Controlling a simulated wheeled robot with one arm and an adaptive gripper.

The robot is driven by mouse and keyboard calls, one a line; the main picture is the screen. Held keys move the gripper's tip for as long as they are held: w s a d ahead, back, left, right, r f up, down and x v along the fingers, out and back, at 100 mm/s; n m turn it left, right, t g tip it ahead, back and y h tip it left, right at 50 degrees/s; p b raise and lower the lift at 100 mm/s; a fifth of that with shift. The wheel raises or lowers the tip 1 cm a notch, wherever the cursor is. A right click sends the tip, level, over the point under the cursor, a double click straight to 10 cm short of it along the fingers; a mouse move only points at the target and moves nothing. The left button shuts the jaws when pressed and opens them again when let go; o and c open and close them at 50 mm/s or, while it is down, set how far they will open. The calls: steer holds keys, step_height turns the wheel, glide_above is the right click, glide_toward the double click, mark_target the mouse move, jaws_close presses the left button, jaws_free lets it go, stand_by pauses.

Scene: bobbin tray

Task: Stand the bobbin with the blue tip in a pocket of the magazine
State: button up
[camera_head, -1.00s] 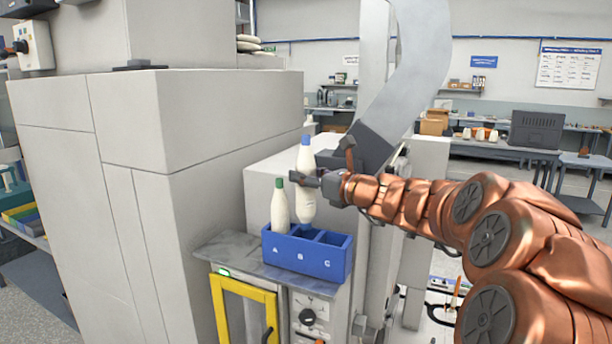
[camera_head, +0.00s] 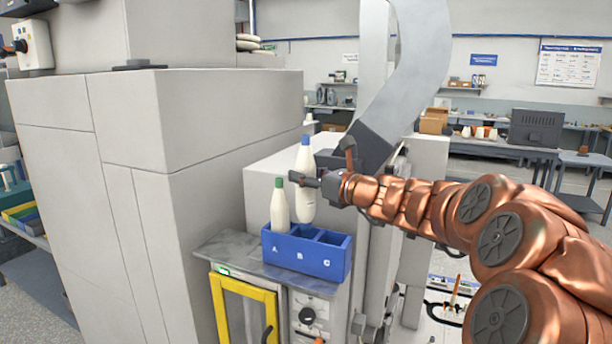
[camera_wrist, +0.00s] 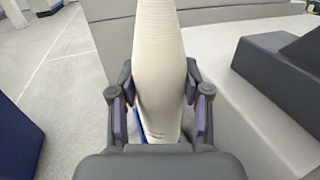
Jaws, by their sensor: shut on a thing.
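The bobbin with the blue tip (camera_head: 305,185) is cream-coloured and close to upright in the head view. My gripper (camera_head: 314,183) is shut on it from the right; the wrist view shows the bobbin (camera_wrist: 158,60) between both fingers. The blue magazine (camera_head: 322,268) has pockets marked A, B and C and sits on a grey ledge. The held bobbin's lower end is at or just above the magazine's back rim, near pocket B; I cannot tell whether it is inside. A green-tipped bobbin (camera_head: 280,210) stands in pocket A. Pocket C looks empty.
A large pale machine cabinet (camera_head: 150,120) rises left of the magazine. A curved grey chute (camera_head: 405,75) stands close behind my gripper. Below the grey ledge (camera_head: 232,250) is a yellow-framed door (camera_head: 245,310). Benches stand farther back on the right.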

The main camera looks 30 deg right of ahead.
mark_target(310, 217)
steer(key=shift+f+b, duration=3.35)
steer(key=shift+f, duration=1.8)
steer(key=o, duration=1.3)
steer(key=v, duration=1.2)
